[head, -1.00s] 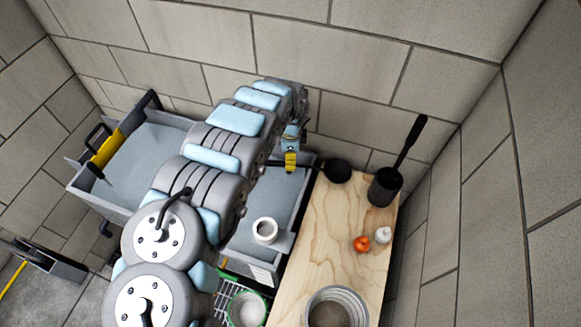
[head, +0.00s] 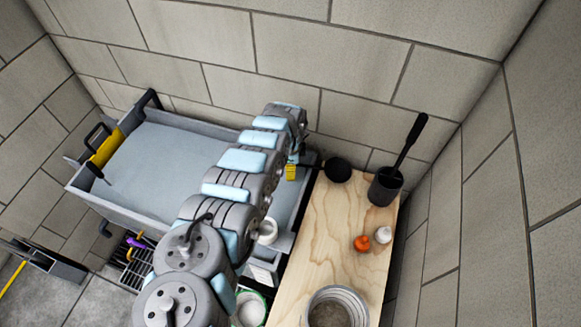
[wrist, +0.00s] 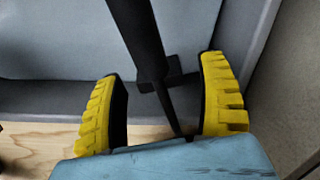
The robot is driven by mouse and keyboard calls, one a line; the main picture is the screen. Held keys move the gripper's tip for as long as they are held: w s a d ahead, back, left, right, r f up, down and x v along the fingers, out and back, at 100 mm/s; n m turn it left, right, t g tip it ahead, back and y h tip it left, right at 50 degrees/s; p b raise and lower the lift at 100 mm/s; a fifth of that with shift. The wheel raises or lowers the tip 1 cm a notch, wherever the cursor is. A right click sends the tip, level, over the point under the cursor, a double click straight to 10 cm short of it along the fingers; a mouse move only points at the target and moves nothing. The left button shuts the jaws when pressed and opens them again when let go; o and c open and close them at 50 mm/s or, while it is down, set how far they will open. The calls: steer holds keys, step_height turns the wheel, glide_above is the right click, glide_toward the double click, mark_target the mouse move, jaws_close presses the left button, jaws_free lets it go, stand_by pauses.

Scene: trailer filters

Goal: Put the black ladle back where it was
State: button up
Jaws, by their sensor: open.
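The black ladle shows its round bowl (head: 338,169) at the far left corner of the wooden tabletop in the head view. Its handle is hidden behind my arm there. In the wrist view a long black handle (wrist: 147,55) runs between the two yellow fingers, with a short dark crosspiece on it. My gripper (wrist: 163,100) is open, with visible gaps between the handle and both fingers. In the head view my gripper (head: 291,172) is just left of the bowl. A black cylindrical holder (head: 385,186) on the tabletop has a black handle leaning up out of it.
The wooden tabletop (head: 325,240) also bears an orange item (head: 362,243), a small white item (head: 383,235) and a metal pot (head: 337,294). A grey-blue basin (head: 160,160) lies left of it. Block walls close in behind and right.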

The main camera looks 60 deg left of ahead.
steer(key=shift+f, duration=0.35)
jaws_close()
